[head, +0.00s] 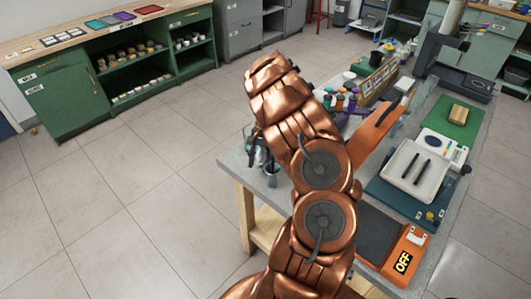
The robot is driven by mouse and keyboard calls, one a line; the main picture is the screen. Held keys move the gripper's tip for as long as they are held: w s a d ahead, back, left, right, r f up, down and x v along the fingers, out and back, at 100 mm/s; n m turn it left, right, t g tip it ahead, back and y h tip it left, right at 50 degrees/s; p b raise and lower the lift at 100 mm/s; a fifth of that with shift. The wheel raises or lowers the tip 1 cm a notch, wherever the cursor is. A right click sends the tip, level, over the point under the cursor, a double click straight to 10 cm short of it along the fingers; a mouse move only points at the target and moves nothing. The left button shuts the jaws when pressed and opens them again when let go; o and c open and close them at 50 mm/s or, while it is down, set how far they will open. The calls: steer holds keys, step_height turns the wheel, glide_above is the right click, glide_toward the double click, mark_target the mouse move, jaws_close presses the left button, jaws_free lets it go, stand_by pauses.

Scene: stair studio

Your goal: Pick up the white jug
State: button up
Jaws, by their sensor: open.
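My copper arm rises through the middle of the head view and bends over the left end of the grey workbench (232,168). My gripper (257,158) shows small and dark beside the arm, low over that bench end, with its jaws open. A small pale container (270,170) shows partly just at the right of the fingers; the arm and gripper cover much of it. I cannot tell whether it is the white jug or whether the fingers touch it. No other white jug can be made out clearly, and my arm hides part of the bench.
Small bottles (343,101) and a wooden rack (377,82) crowd the bench behind my arm. A white tray (412,168) with dark bars, a green mat (452,122) and an orange device (403,262) marked OFF lie at right. Green cabinets (66,103) stand far left; the tiled floor between is clear.

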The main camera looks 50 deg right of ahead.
steer(key=shift+a+f, duration=0.2)
steer(key=shift+f, duration=0.2)
jaws_close()
stand_by(0.5)
